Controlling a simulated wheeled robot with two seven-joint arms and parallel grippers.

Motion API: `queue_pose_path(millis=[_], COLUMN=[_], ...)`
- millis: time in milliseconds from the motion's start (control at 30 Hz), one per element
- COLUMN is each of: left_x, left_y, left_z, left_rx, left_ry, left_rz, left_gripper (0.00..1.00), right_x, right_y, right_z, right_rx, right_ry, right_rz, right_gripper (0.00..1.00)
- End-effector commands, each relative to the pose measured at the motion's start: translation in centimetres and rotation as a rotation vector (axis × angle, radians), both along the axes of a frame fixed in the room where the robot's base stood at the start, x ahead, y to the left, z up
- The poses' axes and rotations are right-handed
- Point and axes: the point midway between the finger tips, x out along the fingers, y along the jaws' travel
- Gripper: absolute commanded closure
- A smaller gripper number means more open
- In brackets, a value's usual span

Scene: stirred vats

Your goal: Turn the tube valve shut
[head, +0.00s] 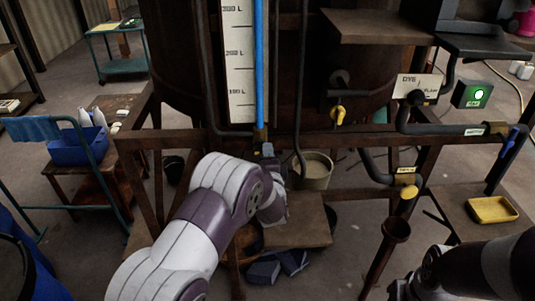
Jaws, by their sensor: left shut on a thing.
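The sight tube (260,60) is filled with blue and runs down beside a white litre scale (237,60) on the dark vat. At its foot is the brass tube valve (260,134), just at the frame's crossbar. My left gripper (267,153) is right below this valve, shut on its handle. The fingers and my wrist hide most of the handle, so its angle cannot be read. My right arm comes in at the lower right; the dark end of it (402,290) is cut by the picture's bottom edge and its jaws cannot be made out.
A yellow-handled valve (338,112) and a pipe with another yellow handle (408,192) are to the right. A blue-handled valve (511,138) is farther right. A bucket (314,171) stands behind my left wrist.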

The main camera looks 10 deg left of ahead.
Motion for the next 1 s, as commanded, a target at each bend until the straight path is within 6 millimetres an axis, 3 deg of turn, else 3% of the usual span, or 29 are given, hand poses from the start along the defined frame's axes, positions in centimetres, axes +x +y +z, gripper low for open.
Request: queue_pose_path(millis=[167,200,267,667,767,1000], left_x=[-0.1,-0.1,0.0,-0.8,-2.4,-8.5], left_y=[-0.1,-0.1,-0.1,-0.3,-0.8,-2.7], left_z=[-0.2,-0.2,-0.2,-0.3,-0.3,-0.4], left_rx=[0.002,0.002,0.001,0.0,-0.001,0.0], left_ry=[0.005,0.005,0.004,0.003,0.002,0.002], left_rz=[-0.002,-0.002,-0.002,-0.001,-0.002,-0.006], left_gripper=[1.0,0.78,0.58,0.58,0.58,0.58], right_x=[0.0,0.0,0.0,0.0,0.0,0.0], right_y=[0.0,0.0,0.0,0.0,0.0,0.0], right_z=[0.0,0.0,0.0,-0.4,-1.0,-2.6], right_rx=[0.0,0.0,0.0,0.0,0.0,0.0], right_ry=[0.0,0.0,0.0,0.0,0.0,0.0], right_rz=[0.0,0.0,0.0,0.0,0.0,0.0], right_gripper=[0.57,0.57,0.57,0.57,0.57,0.57])
